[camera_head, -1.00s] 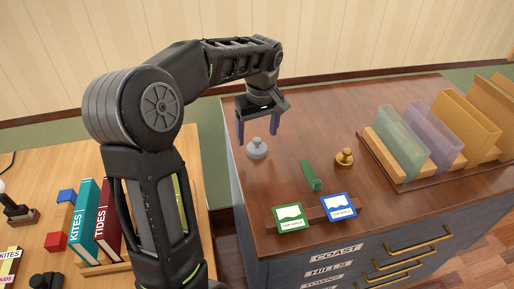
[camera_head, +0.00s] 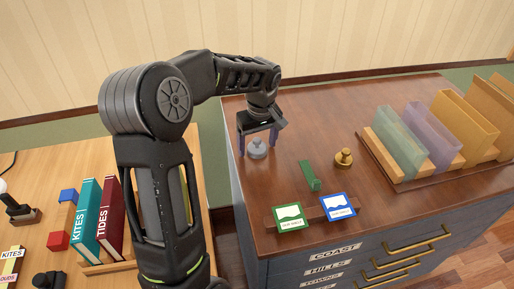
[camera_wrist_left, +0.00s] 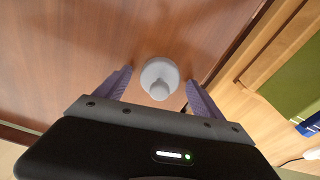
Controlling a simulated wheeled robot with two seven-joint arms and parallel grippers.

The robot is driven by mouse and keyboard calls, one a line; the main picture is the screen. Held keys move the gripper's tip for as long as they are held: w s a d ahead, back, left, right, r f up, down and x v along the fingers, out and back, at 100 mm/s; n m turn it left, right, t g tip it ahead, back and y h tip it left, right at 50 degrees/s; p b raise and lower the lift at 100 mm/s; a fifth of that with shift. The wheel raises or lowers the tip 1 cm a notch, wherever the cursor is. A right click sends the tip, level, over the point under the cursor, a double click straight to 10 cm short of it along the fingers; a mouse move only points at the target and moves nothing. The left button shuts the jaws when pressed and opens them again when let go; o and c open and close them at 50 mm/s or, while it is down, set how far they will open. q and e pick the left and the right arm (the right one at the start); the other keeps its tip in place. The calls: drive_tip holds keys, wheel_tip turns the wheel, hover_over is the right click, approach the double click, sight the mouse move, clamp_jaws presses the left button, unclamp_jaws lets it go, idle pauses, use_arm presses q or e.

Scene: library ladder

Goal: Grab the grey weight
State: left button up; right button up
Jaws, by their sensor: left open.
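The grey weight (camera_head: 257,149) stands upright on the dark wooden top of the cabinet, near its left edge. In the left wrist view the grey weight (camera_wrist_left: 159,78) shows from above, with its knob towards the camera. My left gripper (camera_head: 259,145) is open, with its purple fingers on either side of the weight. In the left wrist view the left gripper (camera_wrist_left: 157,88) has a finger to the left and one to the right of the weight, with gaps showing. My right gripper is not in view.
A brass weight (camera_head: 343,158) and a green block (camera_head: 309,175) stand to the right. Two cards, green (camera_head: 289,217) and blue (camera_head: 338,206), are at the cabinet's front edge. A wooden rack (camera_head: 446,157) holds coloured panels. Books (camera_head: 86,221) stand on the left table.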

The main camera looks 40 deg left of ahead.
use_arm(q)
clamp_jaws()
idle(0.8)
drive_tip(key=shift+r, duration=0.1)
